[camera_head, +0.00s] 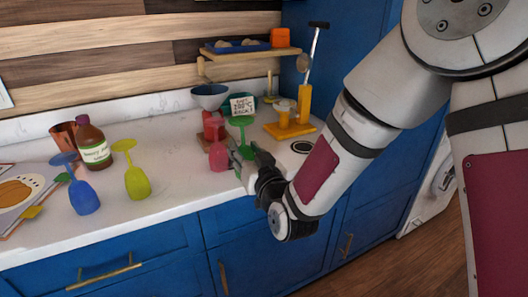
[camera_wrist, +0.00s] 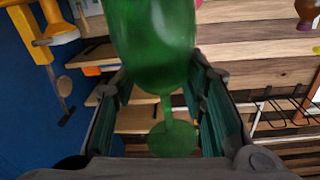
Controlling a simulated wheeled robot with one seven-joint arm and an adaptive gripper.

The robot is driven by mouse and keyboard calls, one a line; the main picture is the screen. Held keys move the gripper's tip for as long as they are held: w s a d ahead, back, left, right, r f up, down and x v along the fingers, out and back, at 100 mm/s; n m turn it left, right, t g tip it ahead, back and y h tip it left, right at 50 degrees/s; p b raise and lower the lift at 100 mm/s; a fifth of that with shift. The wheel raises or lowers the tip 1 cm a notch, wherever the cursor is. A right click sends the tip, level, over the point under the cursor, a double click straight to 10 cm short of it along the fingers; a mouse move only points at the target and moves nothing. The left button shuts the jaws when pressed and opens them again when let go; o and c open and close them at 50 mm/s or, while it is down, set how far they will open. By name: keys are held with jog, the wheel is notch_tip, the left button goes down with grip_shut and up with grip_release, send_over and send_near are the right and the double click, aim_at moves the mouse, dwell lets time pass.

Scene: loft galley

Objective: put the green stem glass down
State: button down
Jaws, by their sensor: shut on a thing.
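The green stem glass (camera_head: 240,122) is upside down, with its foot on top and its bowl low, near the counter's front edge. My gripper (camera_head: 244,163) is shut on it, and the fingers partly hide the bowl. In the wrist view the green glass (camera_wrist: 152,45) is between the two fingers (camera_wrist: 165,100), with its stem and round foot lower in the picture. I cannot tell whether its rim touches the white counter (camera_head: 165,205).
A yellow press (camera_head: 290,125) and a sign card (camera_head: 243,106) are behind. Yellow-green (camera_head: 137,182) and blue glasses (camera_head: 84,197) and a bottle (camera_head: 93,147) stand left. The counter between is clear.

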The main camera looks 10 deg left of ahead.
jog(key=shift+s+a+r+n+y+b, duration=0.15)
jog(key=shift+s+a+y+b, duration=0.1)
jog(key=shift+a, duration=0.35)
jog(key=shift+s+a+n+y+b, duration=0.15)
jog(key=shift+a+y, duration=0.1)
jog(key=shift+a, duration=0.3)
jog(key=shift+g, duration=0.3)
jog(key=shift+w+d+f, duration=0.85)
jog(key=shift+w+d, duration=0.1)
jog(key=shift+w, duration=1.5)
jog(key=shift+w+d+f, duration=0.8)
jog(key=shift+w+d, duration=0.1)
jog(key=shift+w, duration=1.5)
jog(key=shift+w+d+f, duration=0.85)
jog(key=shift+w+d, duration=0.1)
jog(key=shift+w, duration=1.5)
jog(key=c, duration=1)
grip_release()
jog(key=v, duration=1.2)
jog(key=shift+d, duration=0.1)
